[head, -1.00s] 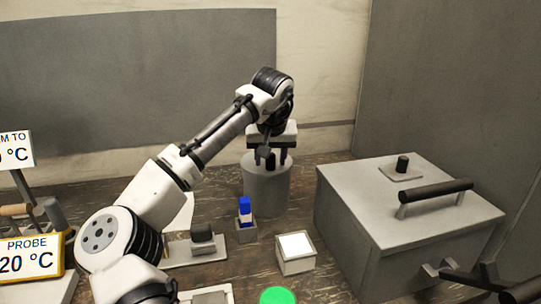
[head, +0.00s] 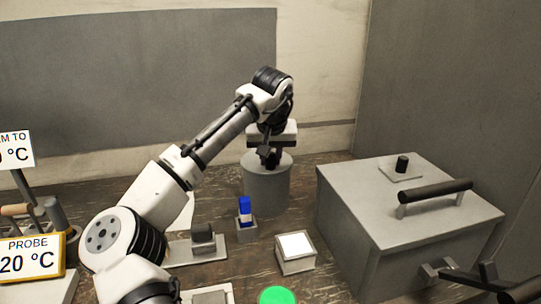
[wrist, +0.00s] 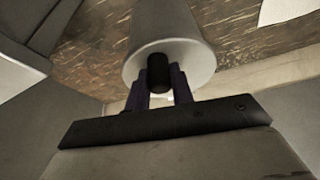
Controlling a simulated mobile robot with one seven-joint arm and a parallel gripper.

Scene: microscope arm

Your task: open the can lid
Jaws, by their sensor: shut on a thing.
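The can (head: 266,187) is a grey cylinder standing upright on the bench behind the small blocks in the head view. Its round lid (wrist: 192,62) has a dark knob (wrist: 158,72) in the middle, seen close in the wrist view. My gripper (head: 270,157) points down over the can, with its fingers shut on the knob. The fingers (wrist: 160,92) show on both sides of the knob in the wrist view. The lid appears to sit on the can's top; I cannot tell any gap under it.
A large grey box (head: 409,211) with a black bar handle (head: 435,190) stands right of the can. In front are a blue-topped piece (head: 245,210), a white-topped cube (head: 295,252) and a green disc (head: 277,296). Temperature signs (head: 33,257) stand at left. Bare bench lies between can and box.

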